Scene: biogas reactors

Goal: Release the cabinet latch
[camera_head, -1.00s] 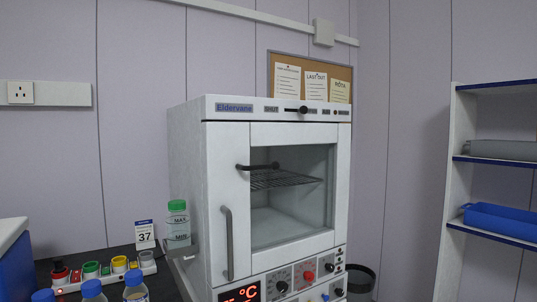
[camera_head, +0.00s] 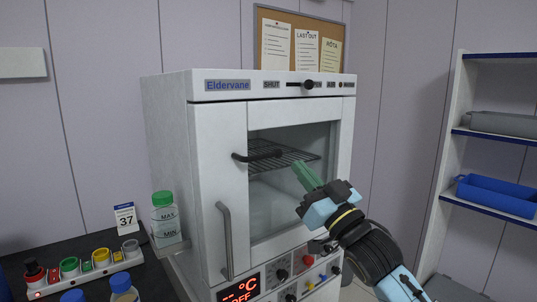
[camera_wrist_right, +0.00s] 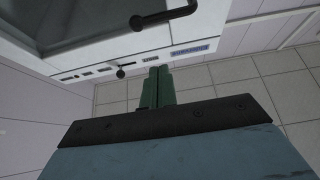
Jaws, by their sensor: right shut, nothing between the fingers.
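The white cabinet (camera_head: 168,150), labelled Eldervane, has a glass-windowed door (camera_head: 222,165) that looks shut. A black knob (camera_head: 309,85) sits in a slot on its top strip, right of the SHUT label (camera_head: 271,85); the knob also shows in the wrist view (camera_wrist_right: 121,73). A dark lever handle (camera_head: 258,155) crosses the door's upper left and shows in the wrist view (camera_wrist_right: 165,15). My right gripper (camera_head: 302,170), with green fingers, is shut and empty in front of the window, below the knob in the head view. My left gripper is out of view.
A vertical grey door handle (camera_head: 226,240) is on the door's left. Shelves with a blue tray (camera_head: 497,195) are at the right.

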